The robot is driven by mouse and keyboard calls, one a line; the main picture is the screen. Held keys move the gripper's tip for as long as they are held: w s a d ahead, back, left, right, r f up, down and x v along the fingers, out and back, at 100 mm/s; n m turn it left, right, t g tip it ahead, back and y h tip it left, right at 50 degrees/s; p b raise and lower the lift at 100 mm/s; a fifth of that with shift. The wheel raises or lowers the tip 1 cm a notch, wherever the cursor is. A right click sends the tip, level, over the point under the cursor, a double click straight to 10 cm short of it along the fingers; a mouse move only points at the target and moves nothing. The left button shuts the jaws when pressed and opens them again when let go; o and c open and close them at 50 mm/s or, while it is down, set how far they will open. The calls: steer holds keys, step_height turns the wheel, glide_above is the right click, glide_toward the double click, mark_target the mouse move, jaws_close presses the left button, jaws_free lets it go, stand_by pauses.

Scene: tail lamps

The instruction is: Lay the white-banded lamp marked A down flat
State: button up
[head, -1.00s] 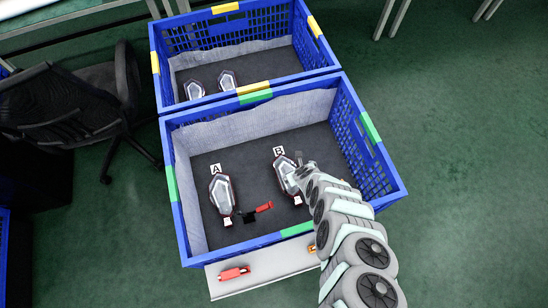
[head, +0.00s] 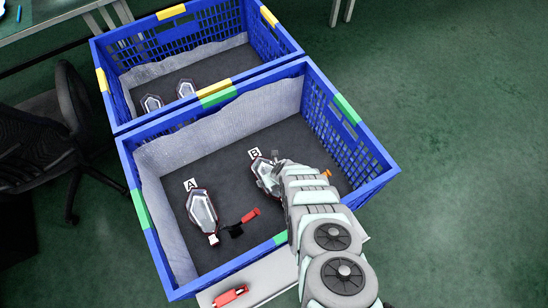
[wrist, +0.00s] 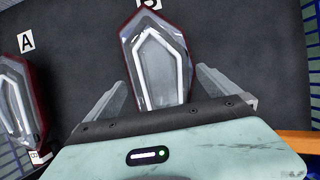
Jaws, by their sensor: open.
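Lamp A (head: 202,211) is a clear-lensed tail lamp with a dark red rim, beside its A card (head: 190,184) in the near blue crate. A small white patch shows at its lower end. Its left part is cut off in the wrist view (wrist: 14,100). I cannot tell its exact tilt. Lamp B (head: 264,172) is similar, beside its B card (head: 254,153). My gripper (wrist: 172,88) is open above lamp B, its fingers on either side of the lens; contact is unclear. My arm partly hides lamp B in the head view.
The near crate (head: 128,165) has a grey liner and dark floor. A red-and-black item (head: 242,222) lies right of lamp A. The far crate (head: 112,75) holds two more lamps. A ledge (head: 268,281) in front holds a red item (head: 230,296). Crate walls surround my gripper.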

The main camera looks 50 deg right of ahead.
steer(key=shift+w+d+f+b, duration=0.2)
steer(key=shift+w+f+b, duration=0.1)
steer(key=shift+f, duration=0.2)
steer(key=c, duration=1.4)
steer(key=shift+r+p, duration=1.55)
steer(key=shift+r+p, duration=0.8)
steer(key=shift+r, duration=0.05)
